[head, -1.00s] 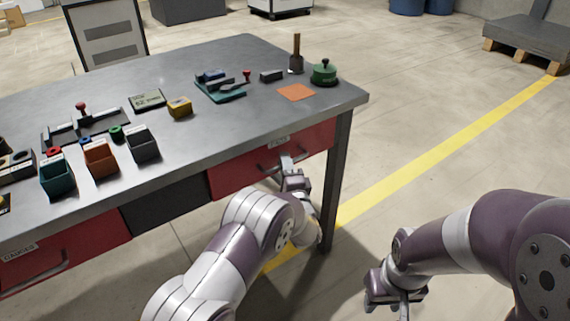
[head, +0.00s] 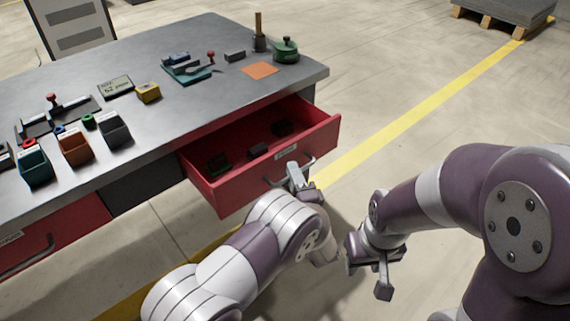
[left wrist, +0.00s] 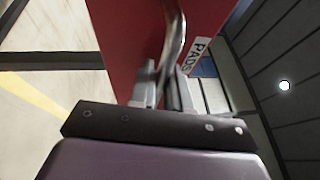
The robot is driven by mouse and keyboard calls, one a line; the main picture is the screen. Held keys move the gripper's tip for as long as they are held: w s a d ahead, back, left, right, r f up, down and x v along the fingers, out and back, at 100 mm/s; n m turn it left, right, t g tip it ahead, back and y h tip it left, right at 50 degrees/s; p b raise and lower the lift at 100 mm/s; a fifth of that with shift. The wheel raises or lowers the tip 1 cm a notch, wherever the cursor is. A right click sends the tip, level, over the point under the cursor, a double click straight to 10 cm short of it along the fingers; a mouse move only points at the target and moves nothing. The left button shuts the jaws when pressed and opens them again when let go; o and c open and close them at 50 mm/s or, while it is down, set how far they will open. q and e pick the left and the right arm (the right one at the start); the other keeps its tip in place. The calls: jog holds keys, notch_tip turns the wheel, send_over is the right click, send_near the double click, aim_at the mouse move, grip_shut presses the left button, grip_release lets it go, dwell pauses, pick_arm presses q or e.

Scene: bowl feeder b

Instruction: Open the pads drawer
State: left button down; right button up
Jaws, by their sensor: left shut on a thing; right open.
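The red pads drawer (head: 240,185) stands pulled out from the right part of the table, with several dark items lying inside. Its handle (head: 306,168) is a metal bar on the front face, and the label reading PADS (left wrist: 199,52) shows in the left wrist view. My left gripper (head: 296,175) is shut on the handle (left wrist: 174,45); its fingers (left wrist: 160,88) sit on either side of the bar in the left wrist view. My right gripper (head: 384,275) is open and empty, in the air to the right of the drawer.
The grey table (head: 170,125) carries small bins, a yellow block (head: 148,92), an orange square (head: 259,70) and a green lidded pot (head: 286,50). Another red drawer (head: 50,240) at left is closed. Floor is clear right of the table, with a yellow line (head: 420,110).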

pick_arm(q)
jog(key=shift+s+d, duration=0.3)
jog(key=shift+s, duration=0.2)
pick_arm(e)
jog(key=shift+r, duration=0.1)
pick_arm(q)
jog(key=c, duration=1.2)
grip_release()
jog(key=shift+o, duration=0.2)
pick_arm(e)
jog(key=shift+s, duration=0.1)
